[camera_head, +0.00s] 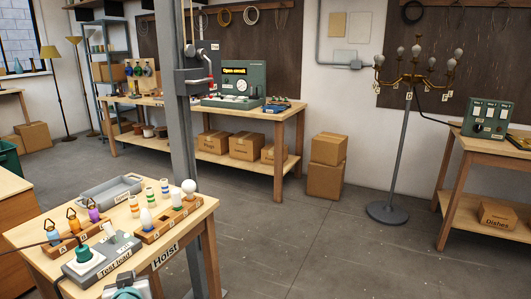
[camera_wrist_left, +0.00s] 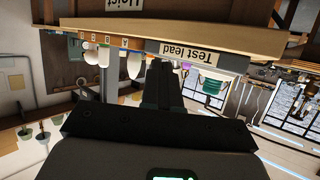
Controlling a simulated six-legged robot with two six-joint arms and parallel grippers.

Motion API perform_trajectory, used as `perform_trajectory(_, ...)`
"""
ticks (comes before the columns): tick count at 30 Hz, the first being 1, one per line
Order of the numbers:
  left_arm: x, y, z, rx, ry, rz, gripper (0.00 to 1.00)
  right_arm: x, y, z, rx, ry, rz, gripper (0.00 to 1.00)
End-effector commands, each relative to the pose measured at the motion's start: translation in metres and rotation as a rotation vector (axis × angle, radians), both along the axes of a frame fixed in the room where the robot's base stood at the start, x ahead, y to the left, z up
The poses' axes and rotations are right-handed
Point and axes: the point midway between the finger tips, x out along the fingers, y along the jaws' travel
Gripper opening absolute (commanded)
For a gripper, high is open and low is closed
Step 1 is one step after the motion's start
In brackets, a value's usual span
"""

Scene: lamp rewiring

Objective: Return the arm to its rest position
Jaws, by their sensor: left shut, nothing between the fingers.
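In the left wrist view, which is upside down, my left gripper (camera_wrist_left: 162,75) is shut with nothing between its fingers. My right gripper is in neither view.
The bench also carries a grey tray (camera_head: 110,190), a wooden bulb rack (camera_head: 168,220) and colored ring-topped pieces. A grey hoist column (camera_head: 183,130) rises behind it. A multi-bulb floor lamp (camera_head: 400,130) stands right. Open floor (camera_head: 300,240) lies between.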

Motion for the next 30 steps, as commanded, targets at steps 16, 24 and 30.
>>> perform_trajectory(16,-0.243,-0.225,-0.252,-0.527,0.929,-0.543,0.00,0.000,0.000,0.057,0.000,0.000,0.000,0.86)
perform_trajectory(24,-0.292,-0.245,-0.250,-0.713,1.075,-0.485,0.00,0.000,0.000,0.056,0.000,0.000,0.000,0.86)
perform_trajectory(30,-0.291,-0.245,-0.250,-0.716,1.071,-0.477,0.00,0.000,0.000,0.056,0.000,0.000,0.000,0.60)
